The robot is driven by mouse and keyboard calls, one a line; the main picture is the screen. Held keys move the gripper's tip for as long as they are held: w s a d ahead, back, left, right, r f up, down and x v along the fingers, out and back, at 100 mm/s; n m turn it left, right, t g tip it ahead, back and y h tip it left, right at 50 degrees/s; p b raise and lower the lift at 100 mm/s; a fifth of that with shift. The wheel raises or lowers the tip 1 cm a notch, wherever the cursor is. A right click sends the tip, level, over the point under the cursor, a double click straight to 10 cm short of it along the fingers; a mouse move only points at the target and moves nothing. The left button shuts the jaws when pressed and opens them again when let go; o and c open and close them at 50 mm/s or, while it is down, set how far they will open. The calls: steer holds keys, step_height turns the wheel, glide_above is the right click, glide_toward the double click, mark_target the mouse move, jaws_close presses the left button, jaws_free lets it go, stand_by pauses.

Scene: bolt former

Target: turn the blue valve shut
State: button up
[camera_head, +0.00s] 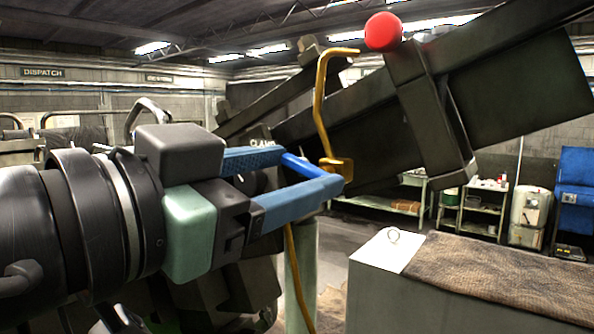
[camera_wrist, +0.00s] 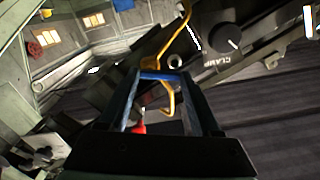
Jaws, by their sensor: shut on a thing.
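The blue valve's handle (camera_head: 303,166) is a short bright blue bar on a bent yellow pipe (camera_head: 321,105). It lies between the tips of my gripper (camera_head: 311,169), whose two long blue-padded fingers are shut on it. In the wrist view the blue handle (camera_wrist: 160,77) spans crosswise between the fingertips (camera_wrist: 163,74), with the yellow pipe (camera_wrist: 172,40) passing behind it. My fingers partly hide the valve body. I cannot tell how far the handle is turned.
A red ball knob (camera_head: 383,31) tops a dark machine arm just right of the pipe. A black dial (camera_wrist: 221,30) by the word CLAMP is close in the wrist view. A grey cabinet with a brown mat (camera_head: 505,280) stands lower right; open floor lies beyond.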

steer(key=n, duration=0.3)
steer(key=shift+f+n, duration=0.3)
steer(key=o, duration=1.4)
steer(key=b+v, duration=0.1)
steer(key=v, duration=1.2)
steer(key=w+d+f+n+t+y+b, duration=0.4)
steer(key=w+t+b, duration=0.35)
steer(key=w, duration=0.25)
steer(key=s+d+f+n+t+y+b, duration=0.1)
steer(key=d+y, duration=0.1)
steer(key=s+d+f+n+t+y+b, duration=0.1)
steer(key=s+t+y+b, duration=0.1)
steer(key=s+d+f+n+t+y+b, duration=0.1)
steer(key=d+t+y+b, duration=0.1)
steer(key=shift+s+d+f+y, duration=0.15)
steer(key=shift+s+d+y, duration=0.15)
steer(key=shift+s, duration=0.1)
